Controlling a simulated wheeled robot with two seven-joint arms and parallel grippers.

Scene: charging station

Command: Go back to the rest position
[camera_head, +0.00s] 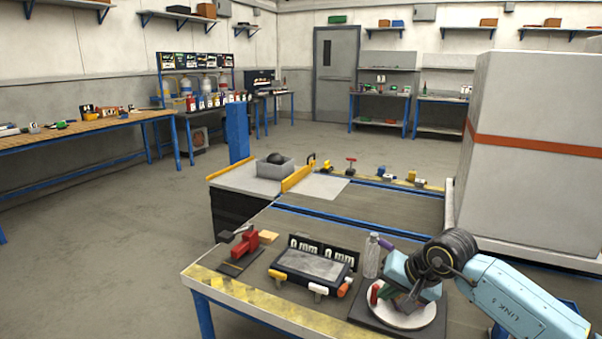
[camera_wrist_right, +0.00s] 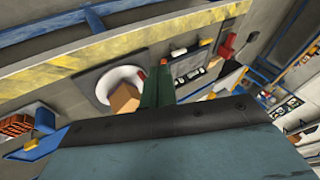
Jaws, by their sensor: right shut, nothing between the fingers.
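My right gripper (camera_head: 390,293) comes in from the right over a white round plate (camera_head: 403,316) on a dark square base on the workbench. Its fingers look green and are shut with nothing between them; the arm partly hides the plate. In the right wrist view my gripper (camera_wrist_right: 160,68) points toward the bench beside the plate (camera_wrist_right: 118,82). An orange-brown block (camera_wrist_right: 124,100) shows at the plate there. A small red piece (camera_head: 375,293) stands at the plate's left edge. My left gripper is not in view.
A clear bottle (camera_head: 372,256) stands close left of my right arm. A dark panel (camera_head: 312,266) with small coloured-handled parts and a red clamp (camera_head: 243,244) lie further left. A large grey cabinet (camera_head: 535,150) rises behind the arm. Open floor lies left of the bench.

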